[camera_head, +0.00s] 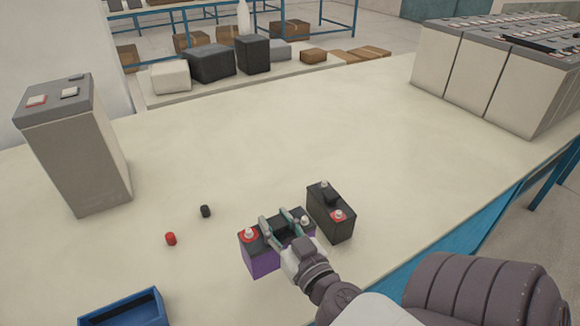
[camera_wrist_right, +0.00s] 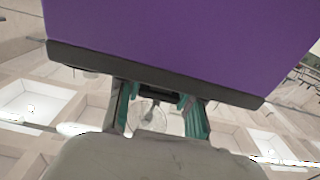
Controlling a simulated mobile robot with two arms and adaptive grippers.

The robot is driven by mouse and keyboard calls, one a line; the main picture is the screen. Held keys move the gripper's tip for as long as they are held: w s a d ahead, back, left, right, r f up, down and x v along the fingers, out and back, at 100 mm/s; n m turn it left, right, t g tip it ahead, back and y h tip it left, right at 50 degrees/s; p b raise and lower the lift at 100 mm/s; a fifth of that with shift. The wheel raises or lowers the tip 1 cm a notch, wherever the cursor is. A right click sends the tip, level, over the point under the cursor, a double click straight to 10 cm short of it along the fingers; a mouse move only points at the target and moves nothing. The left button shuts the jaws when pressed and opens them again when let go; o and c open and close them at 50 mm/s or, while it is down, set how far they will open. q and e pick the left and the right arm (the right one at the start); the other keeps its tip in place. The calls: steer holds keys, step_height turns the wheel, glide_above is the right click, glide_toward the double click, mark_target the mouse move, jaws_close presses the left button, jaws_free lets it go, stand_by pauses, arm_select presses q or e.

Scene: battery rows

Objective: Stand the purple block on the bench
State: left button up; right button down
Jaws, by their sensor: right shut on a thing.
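The purple block (camera_head: 262,263) is a battery with a purple body, a black top and terminals, one of them with a red ring. It is upright at the front middle of the pale bench (camera_head: 290,130). My right gripper (camera_head: 281,228) reaches over its top with a finger on either side of the raised middle part, shut on it. In the right wrist view the purple body (camera_wrist_right: 180,40) fills the top of the picture, with the fingers (camera_wrist_right: 158,100) at its black lid. I cannot tell whether its base touches the bench. My left gripper is not in view.
A black battery (camera_head: 333,222) stands close to the right of the purple block. A red cap (camera_head: 171,239) and a black cap (camera_head: 205,211) lie to the left. A blue bin (camera_head: 125,311), a tall grey cell (camera_head: 80,155) and large cells (camera_head: 490,75) stand around. The bench's middle is clear.

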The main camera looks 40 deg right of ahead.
steer(key=w+f+b, duration=0.1)
steer(key=w+f, duration=0.1)
steer(key=w+a+f+b, duration=0.1)
steer(key=w+f, duration=0.1)
steer(key=f, duration=0.1)
steer(key=w+f+b, duration=0.1)
steer(key=w+f, duration=0.1)
steer(key=shift+w+a+f, duration=0.25)
stand_by(0.3)
steer(key=c, duration=1.1)
jaws_free()
steer(key=shift+s+f, duration=0.1)
steer(key=shift+f, duration=0.2)
steer(key=shift+c, duration=0.2)
steer(key=o, duration=0.4)
steer(key=shift+s+r, duration=0.1)
